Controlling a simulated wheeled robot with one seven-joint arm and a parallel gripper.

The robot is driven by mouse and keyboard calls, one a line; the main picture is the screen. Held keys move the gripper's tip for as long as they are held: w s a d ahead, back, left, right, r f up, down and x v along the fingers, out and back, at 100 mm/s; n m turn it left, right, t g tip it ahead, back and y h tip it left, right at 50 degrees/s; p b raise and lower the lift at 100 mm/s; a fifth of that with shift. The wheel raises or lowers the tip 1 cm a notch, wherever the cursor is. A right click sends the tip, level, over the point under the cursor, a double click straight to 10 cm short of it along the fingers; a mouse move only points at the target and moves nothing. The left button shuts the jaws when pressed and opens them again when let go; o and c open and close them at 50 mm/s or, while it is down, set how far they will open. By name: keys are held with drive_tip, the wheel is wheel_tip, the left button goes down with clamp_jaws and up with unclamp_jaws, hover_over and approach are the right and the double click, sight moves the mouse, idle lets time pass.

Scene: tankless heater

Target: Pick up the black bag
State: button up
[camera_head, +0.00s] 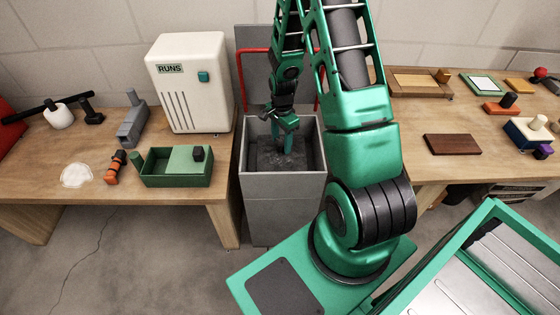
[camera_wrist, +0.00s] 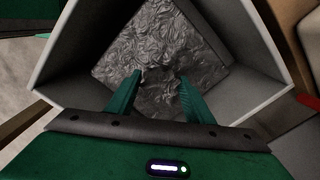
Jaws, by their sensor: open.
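The black bag (camera_wrist: 160,45) lies as a crinkled dark sheet deep inside a grey square bin. It also shows in the head view (camera_head: 268,154), partly behind my gripper. The grey bin (camera_head: 283,215) stands in the gap between two wooden benches; its wall also shows in the wrist view (camera_wrist: 262,85). My gripper (camera_head: 287,150) points down into the bin's opening. In the wrist view its two green fingers (camera_wrist: 158,88) are apart over the bag with nothing between them. I cannot tell whether the fingertips touch the bag.
The left bench (camera_head: 40,135) holds a white heater box (camera_head: 190,85), a green tray (camera_head: 160,178) and tools. The right bench (camera_head: 410,125) holds a dark brown board (camera_head: 452,144) and several small items. A red pipe (camera_head: 240,80) rises behind the bin.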

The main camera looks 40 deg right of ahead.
drive_tip(key=shift+f, duration=0.9)
drive_tip(key=shift+w, duration=0.1)
clamp_jaws()
drive_tip(key=shift+r, duration=0.1)
